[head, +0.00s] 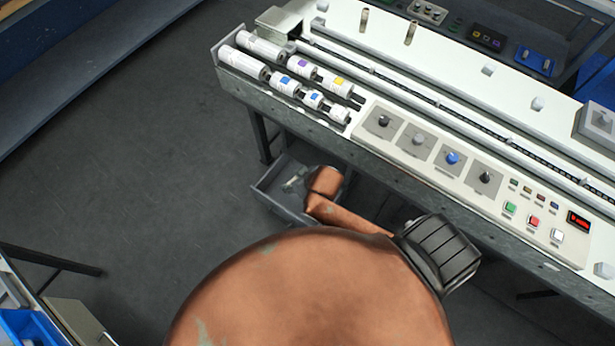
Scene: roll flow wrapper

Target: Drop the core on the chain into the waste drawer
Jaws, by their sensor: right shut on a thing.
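The waste drawer (278,207) is a grey open drawer pulled out below the front edge of the machine. My right arm reaches across to it, and my right gripper (294,183) is small in the picture, at the drawer's opening. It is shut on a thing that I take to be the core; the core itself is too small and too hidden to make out. The chain (430,96) runs along the long slot in the machine top, and I see no core on its visible part. My left gripper is not in view.
Several labelled rolls (245,62) lie at the machine's left end. A control panel (450,158) with knobs and buttons lines its front edge. Two small brown upright pieces (411,33) stand at the back. A blue bin (22,328) is at lower left. The floor left of the drawer is clear.

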